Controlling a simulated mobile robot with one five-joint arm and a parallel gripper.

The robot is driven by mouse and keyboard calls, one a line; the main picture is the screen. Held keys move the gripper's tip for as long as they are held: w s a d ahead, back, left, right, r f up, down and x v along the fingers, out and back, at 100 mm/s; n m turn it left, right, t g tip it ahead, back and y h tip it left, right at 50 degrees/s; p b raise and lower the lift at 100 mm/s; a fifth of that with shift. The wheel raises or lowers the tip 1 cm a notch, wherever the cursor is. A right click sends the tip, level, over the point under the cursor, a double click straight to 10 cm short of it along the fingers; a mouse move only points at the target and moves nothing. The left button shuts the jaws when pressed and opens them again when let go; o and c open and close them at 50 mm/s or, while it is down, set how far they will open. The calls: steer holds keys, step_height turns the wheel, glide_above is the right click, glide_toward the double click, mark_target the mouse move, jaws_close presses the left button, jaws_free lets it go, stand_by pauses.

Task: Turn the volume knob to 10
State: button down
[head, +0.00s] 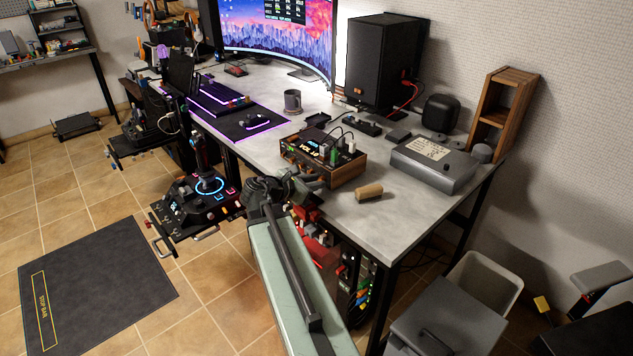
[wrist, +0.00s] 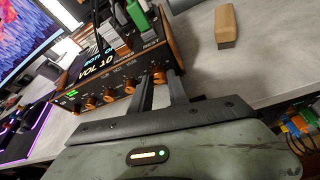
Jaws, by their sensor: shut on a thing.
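The wooden-sided audio box (head: 345,173) stands on the desk's near edge, and its front shows in the wrist view (wrist: 118,75). Its display (wrist: 98,64) seems to read "VOL 10". A row of copper-coloured knobs (wrist: 91,103) runs along the front. My gripper (wrist: 160,80) has its two dark fingers on either side of the rightmost knob (wrist: 159,74), shut on it. In the head view my gripper (head: 312,180) is at the box's front, its fingertips partly hidden by my arm. The knob's pointer mark is too small to read.
A tan block (head: 369,192) lies on the desk right of the box. Green and white plugs with cables stand on the box top. A grey device (head: 433,165), black speaker (head: 380,63) and mug (head: 292,101) stand farther back. Bare desk lies around the block.

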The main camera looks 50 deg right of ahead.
steer(key=shift+s+m, duration=0.1)
steer(key=shift+m, duration=0.2)
stand_by(0.4)
steer(key=c, duration=1.3)
jaws_free()
steer(key=shift+o, duration=0.2)
